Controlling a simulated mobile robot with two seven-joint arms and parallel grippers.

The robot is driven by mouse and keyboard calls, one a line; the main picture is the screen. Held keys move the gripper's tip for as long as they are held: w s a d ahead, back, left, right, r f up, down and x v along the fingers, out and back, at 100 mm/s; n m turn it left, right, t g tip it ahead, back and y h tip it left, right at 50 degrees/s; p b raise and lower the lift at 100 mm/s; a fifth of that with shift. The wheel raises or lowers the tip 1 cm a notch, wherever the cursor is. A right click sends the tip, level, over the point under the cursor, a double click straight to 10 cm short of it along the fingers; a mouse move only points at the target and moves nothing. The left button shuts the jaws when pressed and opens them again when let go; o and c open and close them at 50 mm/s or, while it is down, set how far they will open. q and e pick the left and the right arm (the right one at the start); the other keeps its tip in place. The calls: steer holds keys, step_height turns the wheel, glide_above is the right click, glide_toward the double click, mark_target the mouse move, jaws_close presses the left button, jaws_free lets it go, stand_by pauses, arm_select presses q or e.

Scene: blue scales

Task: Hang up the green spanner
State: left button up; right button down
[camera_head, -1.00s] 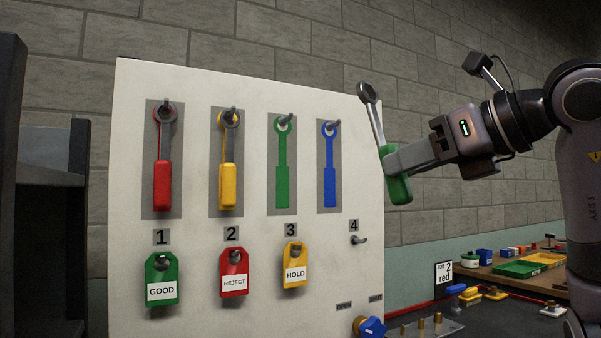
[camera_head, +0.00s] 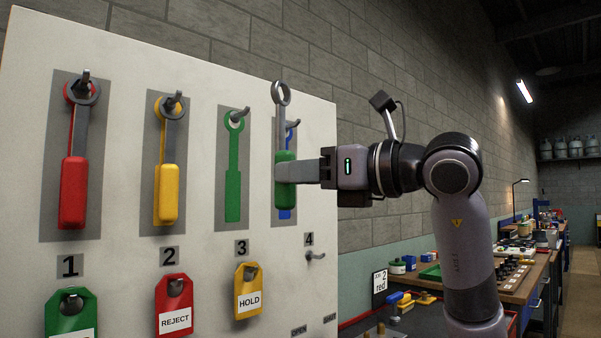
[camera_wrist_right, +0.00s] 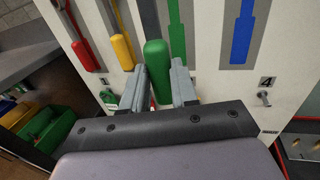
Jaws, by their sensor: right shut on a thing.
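The green spanner (camera_head: 285,168) is upright, ring end up, with my right gripper (camera_head: 284,172) shut on its green handle. The handle also shows between the fingers in the right wrist view (camera_wrist_right: 157,62). In the head view the spanner is in front of the blue outline (camera_head: 292,135) and covers part of it. The green outline (camera_head: 233,165) with its hook (camera_head: 243,114) is empty, just left of the spanner. The gap between spanner and board is hard to judge. My left gripper is not in view.
A red spanner (camera_head: 74,190) and a yellow spanner (camera_head: 166,190) hang on their hooks at the left. Below are green, red (camera_head: 174,305) and yellow tags (camera_head: 248,292) on numbered hooks. Hook 4 (camera_head: 316,256) is bare. A cluttered workbench (camera_head: 520,285) stands at the right.

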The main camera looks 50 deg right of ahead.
steer(key=w, duration=0.7)
steer(key=w+d+f+p, duration=0.1)
steer(key=w, duration=0.2)
steer(key=shift+w+d, duration=0.1)
steer(key=shift+w, duration=0.25)
stand_by(0.3)
steer(key=shift+f, duration=0.1)
stand_by(0.5)
steer(key=c, duration=0.8)
jaws_free()
stand_by(0.6)
